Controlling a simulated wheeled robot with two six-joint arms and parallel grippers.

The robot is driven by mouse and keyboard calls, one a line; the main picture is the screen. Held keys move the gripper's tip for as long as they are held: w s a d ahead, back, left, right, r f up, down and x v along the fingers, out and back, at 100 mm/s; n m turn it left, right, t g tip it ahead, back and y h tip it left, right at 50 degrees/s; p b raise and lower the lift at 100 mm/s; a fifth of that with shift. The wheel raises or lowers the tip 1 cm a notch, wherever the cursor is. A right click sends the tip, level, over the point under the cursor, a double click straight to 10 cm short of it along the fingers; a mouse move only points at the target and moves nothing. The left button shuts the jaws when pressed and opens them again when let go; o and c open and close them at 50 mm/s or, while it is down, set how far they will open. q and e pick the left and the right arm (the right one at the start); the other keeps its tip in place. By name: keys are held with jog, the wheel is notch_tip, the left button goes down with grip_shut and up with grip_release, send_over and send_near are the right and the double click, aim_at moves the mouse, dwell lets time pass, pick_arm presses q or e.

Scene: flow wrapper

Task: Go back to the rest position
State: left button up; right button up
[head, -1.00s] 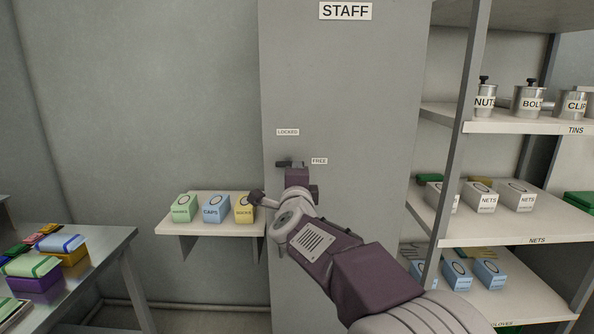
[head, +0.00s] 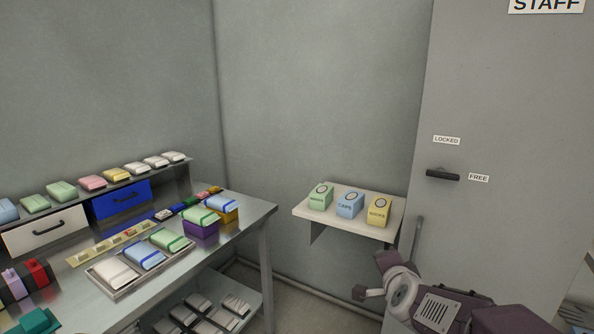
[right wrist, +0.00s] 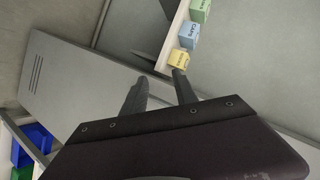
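My right gripper (head: 369,276) is low in front of the grey staff door (head: 510,110), below and left of the door's dark handle (head: 442,175). It is clear of the handle. In the right wrist view the two fingers of this gripper (right wrist: 161,80) stand apart with nothing between them. The handle lies roughly level, its right end toward the FREE label (head: 478,178), with the LOCKED label (head: 446,140) above it. My left gripper is in no view.
A small wall shelf (head: 340,228) with green, blue and yellow boxes is just above and left of my right gripper. A steel table (head: 262,212) with wrapped packs, trays and drawers stands at the left. Open floor shows between table and door.

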jog(key=s+a+f+n+g+y, duration=0.1)
jog(key=s+a+f+n+g, duration=0.25)
jog(key=s+f, duration=0.35)
jog(key=s+a+f+n+g+y, duration=0.25)
jog(key=s+f+n, duration=0.25)
jog(key=f, duration=0.3)
jog(key=s+d+f+n+g+h, duration=0.1)
jog(key=s+f+n+g, duration=0.5)
jog(key=s, duration=0.6)
notch_tip(320, 180, up, 20)
jog(key=p, duration=1.9)
jog(key=shift+w+p, duration=0.15)
jog(key=shift+p, duration=0.2)
